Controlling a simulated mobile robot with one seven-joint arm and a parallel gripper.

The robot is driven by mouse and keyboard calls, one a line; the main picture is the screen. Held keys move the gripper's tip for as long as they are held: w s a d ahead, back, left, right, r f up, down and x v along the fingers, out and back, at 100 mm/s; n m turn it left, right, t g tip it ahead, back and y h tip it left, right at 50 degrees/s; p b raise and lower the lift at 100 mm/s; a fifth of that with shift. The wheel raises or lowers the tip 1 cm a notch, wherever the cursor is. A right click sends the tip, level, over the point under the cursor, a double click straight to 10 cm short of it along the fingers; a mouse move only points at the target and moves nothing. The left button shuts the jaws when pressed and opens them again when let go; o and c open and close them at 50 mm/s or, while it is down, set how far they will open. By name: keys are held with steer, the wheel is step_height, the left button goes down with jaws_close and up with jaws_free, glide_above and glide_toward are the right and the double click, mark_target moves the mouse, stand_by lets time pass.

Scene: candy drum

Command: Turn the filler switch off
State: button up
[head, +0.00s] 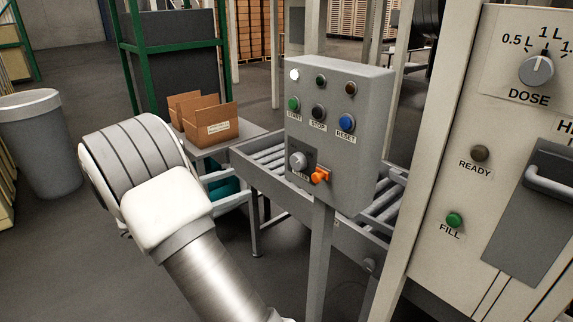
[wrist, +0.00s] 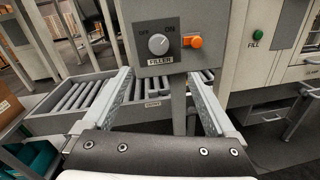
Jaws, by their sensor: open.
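The filler switch is a round light-grey knob (wrist: 158,44) on a dark plate labelled FILLER, with OFF at its left and ON at its right. In the head view the same knob (head: 297,160) sits low on the grey control box (head: 340,85). I cannot tell which way its pointer faces. An orange part (wrist: 193,41) juts out just right of the knob; it also shows in the head view (head: 320,175). My gripper (wrist: 160,76) is open and empty, its fingers wide apart below the knob and apart from it.
The box stands on a post (head: 320,258) before a roller conveyor (head: 270,160). START, STOP and RESET buttons sit above the switch. The machine with the DOSE dial (head: 537,70) and FILL button (head: 454,220) stands at right. A cardboard box (head: 212,125) is at left.

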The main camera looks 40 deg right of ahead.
mark_target(295, 162)
steer(key=d, duration=1.7)
steer(key=shift+d+p, duration=0.2)
steer(key=shift+p, duration=0.2)
steer(key=c, duration=1.4)
